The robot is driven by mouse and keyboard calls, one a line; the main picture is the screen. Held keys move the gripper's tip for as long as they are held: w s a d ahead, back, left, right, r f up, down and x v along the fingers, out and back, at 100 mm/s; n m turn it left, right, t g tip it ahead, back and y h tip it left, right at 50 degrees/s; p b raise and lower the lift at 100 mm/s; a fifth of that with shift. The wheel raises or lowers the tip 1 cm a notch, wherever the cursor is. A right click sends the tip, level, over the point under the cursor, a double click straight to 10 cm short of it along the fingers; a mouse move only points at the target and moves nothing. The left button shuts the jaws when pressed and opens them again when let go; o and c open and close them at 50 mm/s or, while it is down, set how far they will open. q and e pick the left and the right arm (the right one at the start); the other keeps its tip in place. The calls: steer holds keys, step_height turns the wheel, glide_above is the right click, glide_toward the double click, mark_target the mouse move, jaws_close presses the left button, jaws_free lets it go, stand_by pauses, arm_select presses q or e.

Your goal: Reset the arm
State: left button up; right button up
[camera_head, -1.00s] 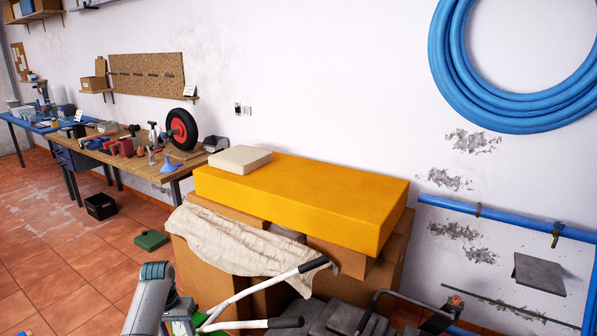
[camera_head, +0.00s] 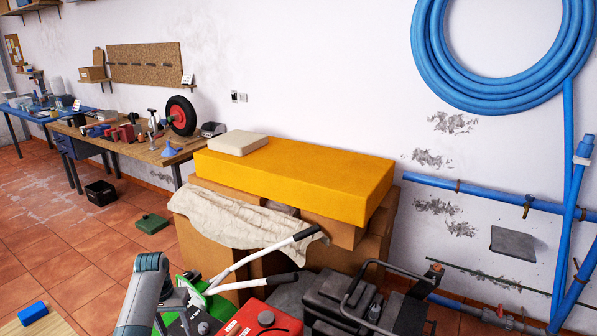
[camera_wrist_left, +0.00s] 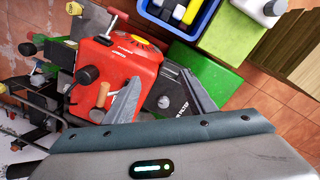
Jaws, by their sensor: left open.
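My left arm (camera_head: 145,296) enters at the bottom of the head view, grey and raised in front of the machines on the floor. In the left wrist view my left gripper (camera_wrist_left: 160,98) is open, with its two grey fingers apart and nothing between them. Beyond the fingers are a red machine (camera_wrist_left: 118,68) with a yellow dial and a black part (camera_wrist_left: 172,98). The red machine also shows in the head view (camera_head: 262,318). My right arm is not in view. No paint tin can be made out clearly.
A yellow block (camera_head: 295,180) lies on cardboard boxes with a cloth (camera_head: 240,222). A workbench (camera_head: 130,145) stands left along the wall. Blue pipes (camera_head: 480,195) run at right. The wrist view shows a blue crate (camera_wrist_left: 172,24) with bottles. Tiled floor at left is mostly clear.

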arm_select(q)
steer(key=s+d+f+m+t, duration=0.1)
steer(key=s+d+f, duration=0.15)
steer(key=s, duration=0.45)
steer(key=s+d+f+y, duration=0.1)
steer(key=s+f, duration=0.3)
steer(key=s, duration=0.4)
steer(key=s+d+f+m+t, duration=0.1)
steer(key=s+d+f, duration=0.15)
steer(key=s, duration=0.45)
steer(key=s+d+r, duration=0.2)
steer(key=s+r, duration=0.1)
steer(key=s, duration=0.5)
steer(key=s+d+r+t, duration=0.1)
steer(key=s+d+r, duration=0.15)
steer(key=s, duration=0.45)
steer(key=s+d+r, duration=0.2)
steer(key=s, duration=0.6)
step_height(320, 180, down, 29)
steer(key=m+g, duration=0.1)
steer(key=s+a+f+g, duration=0.1)
steer(key=s+a+f, duration=0.1)
steer(key=s+f, duration=1.4)
steer(key=s, duration=0.2)
steer(key=shift+s+a+f, duration=0.3)
steer(key=shift+s+a, duration=0.05)
steer(key=shift+a, duration=0.05)
